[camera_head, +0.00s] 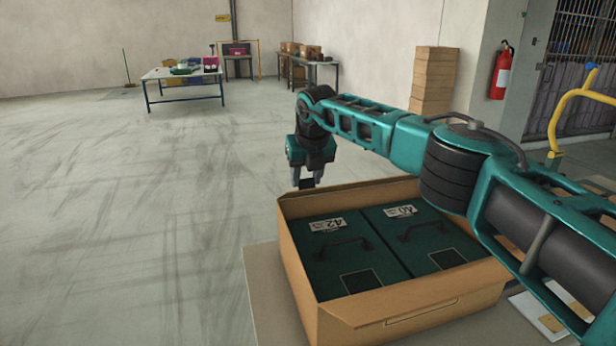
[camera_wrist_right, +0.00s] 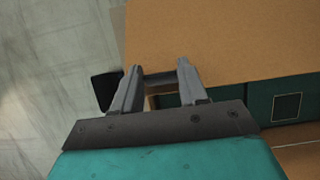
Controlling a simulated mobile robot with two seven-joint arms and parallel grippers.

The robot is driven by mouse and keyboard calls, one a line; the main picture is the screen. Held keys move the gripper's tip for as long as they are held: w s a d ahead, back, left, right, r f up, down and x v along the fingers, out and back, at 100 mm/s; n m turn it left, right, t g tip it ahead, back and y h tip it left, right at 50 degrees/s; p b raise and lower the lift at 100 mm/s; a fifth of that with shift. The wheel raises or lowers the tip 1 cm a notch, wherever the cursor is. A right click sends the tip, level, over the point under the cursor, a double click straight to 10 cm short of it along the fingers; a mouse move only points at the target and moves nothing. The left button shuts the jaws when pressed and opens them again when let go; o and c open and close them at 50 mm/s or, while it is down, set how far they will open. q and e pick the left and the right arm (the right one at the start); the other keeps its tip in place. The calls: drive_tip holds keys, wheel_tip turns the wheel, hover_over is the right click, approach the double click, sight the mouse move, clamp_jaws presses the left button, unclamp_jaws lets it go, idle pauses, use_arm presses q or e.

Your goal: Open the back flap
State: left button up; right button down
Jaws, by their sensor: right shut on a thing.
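An open cardboard box (camera_head: 293,252) stands right of centre in the head view. Its back flap (camera_head: 350,194) shows as a cardboard strip along the far side; its exact angle is hard to tell. My right gripper (camera_head: 307,184) points down at the far left part of that flap and is shut on it. In the wrist view the right gripper's fingers (camera_wrist_right: 158,72) lie against a broad cardboard panel (camera_wrist_right: 225,38), which seems to be the same flap. The grip itself is partly hidden. My left gripper is in neither view.
A stack of cartons (camera_head: 434,80) and a fire extinguisher (camera_head: 501,72) stand behind. The floor at left is clear.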

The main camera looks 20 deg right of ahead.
drive_tip(key=shift+w+d+r, duration=0.1)
drive_tip(key=shift+w+r, duration=0.05)
drive_tip(key=shift+w, duration=0.15)
idle(0.4)
drive_tip(key=c, duration=1.1)
unclamp_jaws()
drive_tip(key=o, duration=0.3)
drive_tip(key=shift+w+f, duration=0.25)
drive_tip(key=shift+o, duration=1)
drive_tip(key=shift+s+r, duration=0.1)
drive_tip(key=shift+r, duration=0.05)
drive_tip(key=v, duration=1.3)
drive_tip(key=shift+b, duration=0.4)
